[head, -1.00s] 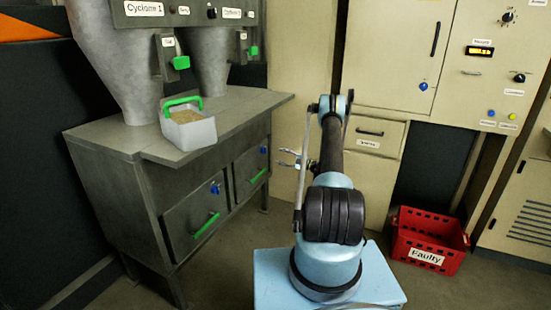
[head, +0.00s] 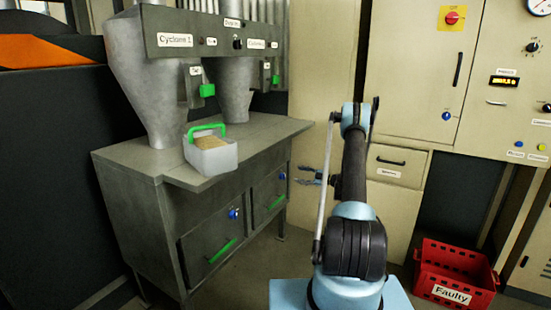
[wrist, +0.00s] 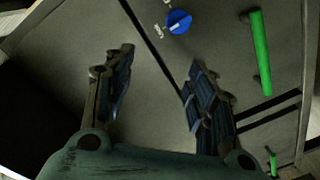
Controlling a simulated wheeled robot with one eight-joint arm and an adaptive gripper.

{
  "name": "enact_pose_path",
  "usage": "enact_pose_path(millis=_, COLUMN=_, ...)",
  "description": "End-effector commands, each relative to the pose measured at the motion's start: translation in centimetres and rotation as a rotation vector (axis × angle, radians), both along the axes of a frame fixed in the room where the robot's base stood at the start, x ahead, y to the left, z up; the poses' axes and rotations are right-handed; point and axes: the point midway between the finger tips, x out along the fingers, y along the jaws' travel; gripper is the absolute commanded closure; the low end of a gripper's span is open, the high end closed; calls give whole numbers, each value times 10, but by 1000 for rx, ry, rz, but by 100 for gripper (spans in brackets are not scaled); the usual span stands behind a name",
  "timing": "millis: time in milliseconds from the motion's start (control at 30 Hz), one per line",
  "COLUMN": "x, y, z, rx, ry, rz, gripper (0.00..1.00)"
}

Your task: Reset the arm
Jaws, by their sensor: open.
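My gripper (head: 309,176) is at the end of my folded blue and black arm, to the left of the arm column in the head view. It is apart from the grey cyclone bench. In the wrist view my gripper (wrist: 155,90) has its two fingers spread with nothing between them. Behind the fingers is a grey bench front with a blue knob (wrist: 179,22) and a green handle (wrist: 261,52). My arm's far links are partly hidden behind its upright part.
A grey bench (head: 130,158) carries a clear bin (head: 211,160) with a green handle and grainy contents, below two cyclone cones. A red crate (head: 453,275) labelled "Faulty" stands on the floor at right. A beige cabinet (head: 410,70) stands behind my arm.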

Motion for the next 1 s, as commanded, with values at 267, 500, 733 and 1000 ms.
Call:
enact_pose_path(millis=267, x=-16, y=20, z=62, rx=-30, ry=206, rz=7, gripper=49)
enact_pose_path(millis=500, x=-42, y=35, z=109, rx=-58, ry=383, rz=-10, gripper=49)
enact_pose_path(millis=733, x=-76, y=48, z=149, rx=-89, ry=547, rz=-43, gripper=49)
enact_pose_path(millis=1000, x=-125, y=59, z=188, rx=-122, ry=733, rz=-105, gripper=49)
